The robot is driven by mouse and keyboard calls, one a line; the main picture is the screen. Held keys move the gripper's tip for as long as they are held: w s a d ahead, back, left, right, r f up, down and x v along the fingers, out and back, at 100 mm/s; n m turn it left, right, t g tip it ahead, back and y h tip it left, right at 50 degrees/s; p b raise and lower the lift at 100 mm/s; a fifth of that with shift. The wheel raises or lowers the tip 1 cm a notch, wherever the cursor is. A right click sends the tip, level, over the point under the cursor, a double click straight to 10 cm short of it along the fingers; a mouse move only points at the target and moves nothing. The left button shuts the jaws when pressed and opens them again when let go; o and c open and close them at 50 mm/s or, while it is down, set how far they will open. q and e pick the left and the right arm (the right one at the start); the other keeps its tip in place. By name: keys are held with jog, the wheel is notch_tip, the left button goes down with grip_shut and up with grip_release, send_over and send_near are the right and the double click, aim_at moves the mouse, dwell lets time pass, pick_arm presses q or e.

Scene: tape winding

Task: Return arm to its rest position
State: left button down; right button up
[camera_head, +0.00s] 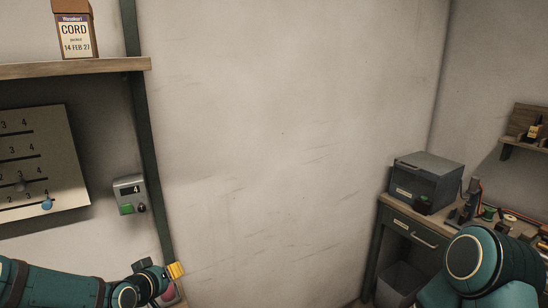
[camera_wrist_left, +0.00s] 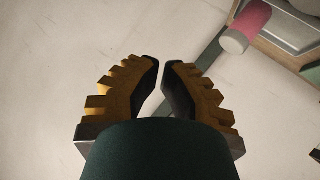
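My left arm comes in at the lower left of the head view, teal with dark joints. Its gripper (camera_head: 175,270) has yellow fingers and shows in front of the wall, beside the dark post. In the left wrist view the gripper (camera_wrist_left: 161,62) has its fingertips close together, with a narrow gap between the dark pads and nothing held. My right arm (camera_head: 485,262) shows only as a teal joint at the lower right of the head view; its gripper is out of view.
A pink and white cylinder (camera_wrist_left: 246,24) lies near the left gripper. A numbered board (camera_head: 40,165), a small display box (camera_head: 129,194) and a shelf with a cord box (camera_head: 75,30) are at left. A cluttered desk (camera_head: 413,228) carries a grey case (camera_head: 426,182) at right. Bare wall lies between.

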pick_arm(q)
jog(key=s+d+f+m+g+h, duration=0.1)
jog(key=s+d+f+g, duration=0.2)
jog(key=s+d+f, duration=0.4)
jog(key=s+d+f+g+h, duration=0.1)
jog(key=s+d+f+g, duration=0.2)
jog(key=s+d+f, duration=0.5)
jog(key=s+d+f+m+g, duration=0.2)
jog(key=s+f+g, duration=0.2)
jog(key=s+f, duration=0.5)
jog(key=shift+s+d+f+y, duration=0.2)
jog(key=shift+d+y, duration=0.1)
jog(key=shift+y, duration=0.1)
